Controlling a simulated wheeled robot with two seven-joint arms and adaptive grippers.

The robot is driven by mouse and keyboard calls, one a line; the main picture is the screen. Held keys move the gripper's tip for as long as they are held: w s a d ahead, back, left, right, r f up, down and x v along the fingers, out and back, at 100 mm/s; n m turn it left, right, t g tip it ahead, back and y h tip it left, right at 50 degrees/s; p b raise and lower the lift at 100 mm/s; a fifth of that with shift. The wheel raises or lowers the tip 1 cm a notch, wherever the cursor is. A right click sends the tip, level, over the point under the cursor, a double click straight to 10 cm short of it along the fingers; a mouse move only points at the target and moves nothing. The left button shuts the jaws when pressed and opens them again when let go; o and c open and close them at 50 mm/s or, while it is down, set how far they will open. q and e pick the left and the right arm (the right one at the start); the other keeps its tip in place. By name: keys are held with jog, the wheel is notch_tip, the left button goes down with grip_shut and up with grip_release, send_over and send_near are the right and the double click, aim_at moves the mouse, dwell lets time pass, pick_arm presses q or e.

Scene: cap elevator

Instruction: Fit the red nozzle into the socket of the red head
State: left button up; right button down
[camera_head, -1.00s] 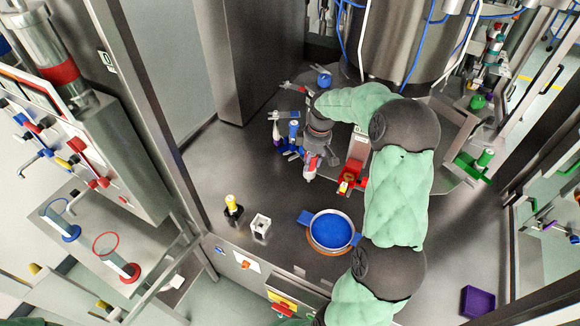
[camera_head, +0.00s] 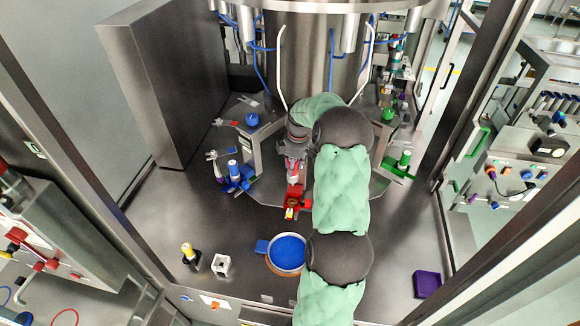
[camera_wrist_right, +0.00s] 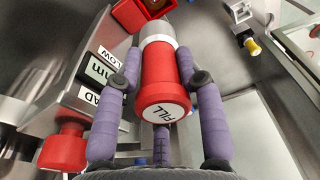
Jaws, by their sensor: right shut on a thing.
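The red nozzle (camera_wrist_right: 166,85), with a grey collar and a round white end marked FILL, is held between the purple fingers of my right gripper in the wrist view. In the head view my right gripper (camera_head: 296,168) is shut on it, just above and behind the red head (camera_head: 294,198). Part of the red head, with a dark round opening, also shows at the top of the wrist view (camera_wrist_right: 128,14). The nozzle's far end points towards that area. I cannot tell whether the two touch. My left gripper is not in view.
A grey column with a display (camera_wrist_right: 98,70) stands close to the left finger. Blue (camera_head: 237,178) and green (camera_head: 401,165) heads flank the red one. A blue-topped round dish (camera_head: 287,252), a yellow-topped black piece (camera_head: 189,254) and a pale block (camera_head: 221,265) stand in front.

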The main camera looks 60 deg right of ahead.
aim_at(293, 179)
jog(key=shift+f+b, duration=2.4)
jog(key=shift+f, duration=0.95)
notch_tip(293, 179, down, 6)
jog(key=b, duration=0.4)
dwell(3.0)
jog(key=shift+f, duration=0.1)
jog(key=c, duration=0.7)
grip_release()
